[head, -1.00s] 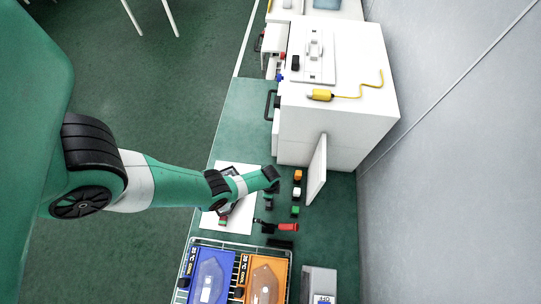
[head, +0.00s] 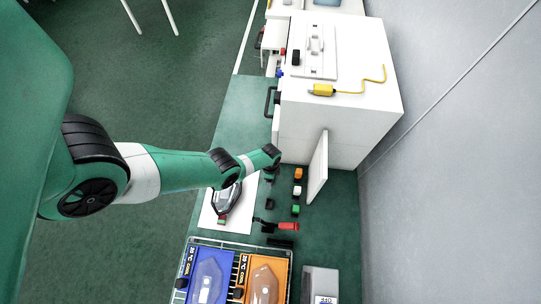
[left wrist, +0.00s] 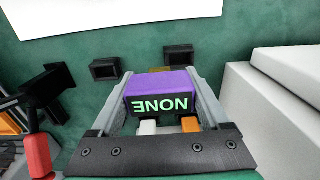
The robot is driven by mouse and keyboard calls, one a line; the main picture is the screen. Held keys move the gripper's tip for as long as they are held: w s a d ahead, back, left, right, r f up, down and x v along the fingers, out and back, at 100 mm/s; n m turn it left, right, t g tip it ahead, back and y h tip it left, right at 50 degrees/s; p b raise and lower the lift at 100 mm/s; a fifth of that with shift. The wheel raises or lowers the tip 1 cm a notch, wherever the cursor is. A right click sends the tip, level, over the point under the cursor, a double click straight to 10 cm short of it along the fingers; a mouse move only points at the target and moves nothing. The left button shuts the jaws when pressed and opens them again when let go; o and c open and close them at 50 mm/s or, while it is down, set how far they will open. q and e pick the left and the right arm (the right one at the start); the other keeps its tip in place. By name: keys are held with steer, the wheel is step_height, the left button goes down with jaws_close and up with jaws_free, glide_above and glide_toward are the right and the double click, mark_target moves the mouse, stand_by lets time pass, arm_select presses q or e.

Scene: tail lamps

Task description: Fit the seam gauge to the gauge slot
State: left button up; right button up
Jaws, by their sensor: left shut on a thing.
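My left gripper (left wrist: 162,88) is shut on a purple block (left wrist: 160,84) in the left wrist view. The block has a dark face with green letters reading NONE, upside down; it is likely the seam gauge. Two small black hollow holders (left wrist: 105,68) and (left wrist: 179,55) stand on the green table beyond it. They look empty; I cannot tell which, if either, is the gauge slot. The block appears apart from both. In the head view my left arm's end hides the gripper and block. My right gripper is not in view.
Orange (head: 298,174), white (head: 297,191) and green (head: 295,210) blocks stand in a row beside a white cabinet (head: 335,100) with an open door (head: 318,168). A red-handled tool (head: 288,226) lies nearby. A lamp (head: 226,198) rests on a white sheet.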

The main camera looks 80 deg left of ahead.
arm_select(q)
steer(key=shift+w+a+b, duration=0.15)
steer(key=shift+a+b, duration=0.15)
steer(key=shift+a, duration=0.3)
steer(key=shift+w+a+b, duration=0.15)
steer(key=shift+a+b, duration=0.1)
steer(key=shift+a, duration=0.7)
steer(key=shift+f, duration=0.1)
steer(key=shift+f+b, duration=1.4)
steer(key=shift+b, duration=0.2)
steer(key=shift+f, duration=0.15)
steer(key=shift+f+b, duration=0.9)
steer(key=shift+b, duration=0.15)
